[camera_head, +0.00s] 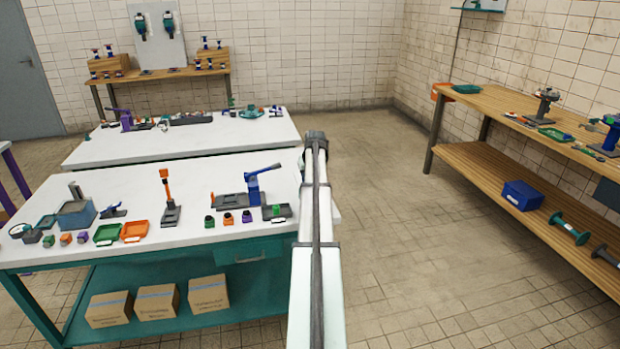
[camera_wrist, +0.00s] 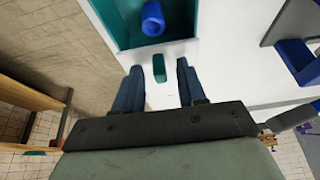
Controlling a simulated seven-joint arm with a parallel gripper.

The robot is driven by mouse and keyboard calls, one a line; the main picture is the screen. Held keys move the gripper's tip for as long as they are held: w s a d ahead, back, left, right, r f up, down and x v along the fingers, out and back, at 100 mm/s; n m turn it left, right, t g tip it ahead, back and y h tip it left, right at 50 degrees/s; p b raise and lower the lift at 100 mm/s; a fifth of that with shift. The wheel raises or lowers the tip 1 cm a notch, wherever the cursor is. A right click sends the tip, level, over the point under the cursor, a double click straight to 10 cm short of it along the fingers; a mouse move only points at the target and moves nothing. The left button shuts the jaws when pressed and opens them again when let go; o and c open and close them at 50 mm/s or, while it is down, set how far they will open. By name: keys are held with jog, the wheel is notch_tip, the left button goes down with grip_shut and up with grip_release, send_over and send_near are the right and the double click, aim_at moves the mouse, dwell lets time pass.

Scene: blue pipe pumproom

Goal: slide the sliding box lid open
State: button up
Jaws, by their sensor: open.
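In the wrist view my gripper (camera_wrist: 158,64) points at a pale surface, with its two dark blue fingers apart. A small green grip (camera_wrist: 159,73) shows in the gap between them; I cannot tell whether either finger touches it. The grip sits on a pale panel that looks like the sliding lid (camera_wrist: 172,99). Beyond it is the open teal inside of a box (camera_wrist: 186,17) with a pale rim, holding a blue cylinder (camera_wrist: 152,14). In the head view my arm runs over the table's right end, and I cannot make out the box or fingers there.
The white table (camera_head: 150,232) carries a blue lever tool (camera_head: 253,188), small blocks and trays. A grey and blue fixture (camera_wrist: 297,58) stands right of the box in the wrist view. A wooden bench (camera_head: 500,103) is at the right, with open floor between.

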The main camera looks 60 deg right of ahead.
grip_shut()
dwell(0.4)
dwell(0.4)
